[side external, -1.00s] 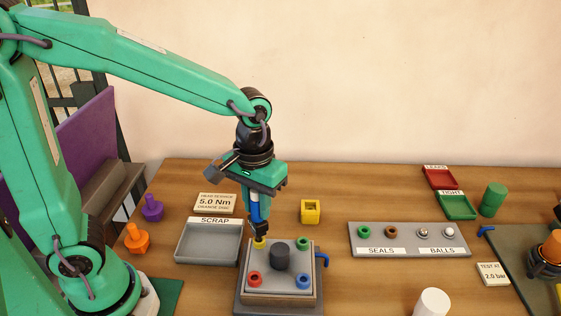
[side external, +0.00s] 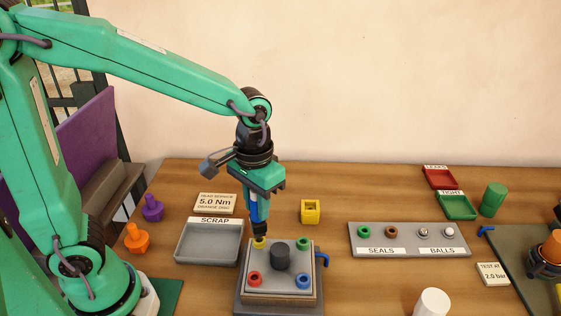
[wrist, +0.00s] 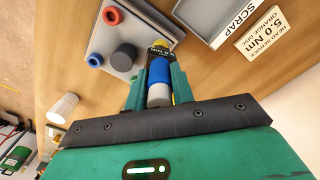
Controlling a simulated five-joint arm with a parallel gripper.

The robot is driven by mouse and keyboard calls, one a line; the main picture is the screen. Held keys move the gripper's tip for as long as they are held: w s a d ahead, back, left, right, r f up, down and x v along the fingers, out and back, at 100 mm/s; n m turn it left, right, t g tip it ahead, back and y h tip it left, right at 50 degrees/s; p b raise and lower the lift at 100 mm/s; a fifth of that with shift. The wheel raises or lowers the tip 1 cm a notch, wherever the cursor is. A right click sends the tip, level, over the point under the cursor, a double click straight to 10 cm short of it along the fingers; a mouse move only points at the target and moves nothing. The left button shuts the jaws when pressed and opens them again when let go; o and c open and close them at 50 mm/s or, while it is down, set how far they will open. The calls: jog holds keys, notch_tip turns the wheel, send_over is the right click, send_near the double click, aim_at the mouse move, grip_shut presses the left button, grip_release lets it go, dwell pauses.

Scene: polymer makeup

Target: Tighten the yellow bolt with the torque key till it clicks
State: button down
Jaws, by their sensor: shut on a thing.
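My gripper (side external: 256,207) is shut on the torque key (wrist: 158,72), a blue upright tool with a black lower part and a pale grey end. The key stands over the yellow bolt (side external: 260,243) at the back left corner of the grey square block (side external: 279,297). Its lower end appears to meet the bolt head; the exact fit is hidden. In the wrist view the key lies between both fingers, and its lower end covers most of the bolt. A label on the key is too small to read surely.
The block also carries a red bolt (side external: 255,279), a blue bolt (side external: 303,281), a green bolt (side external: 303,243) and a dark central cylinder (side external: 280,257). The scrap tray (side external: 208,261) is close on the left. A yellow holder (side external: 310,211) stands behind right. A sign (side external: 215,203) reads 5.0 Nm.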

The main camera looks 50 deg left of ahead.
jog(key=c, duration=1.1)
grip_release()
jog(key=shift+r, duration=3.95)
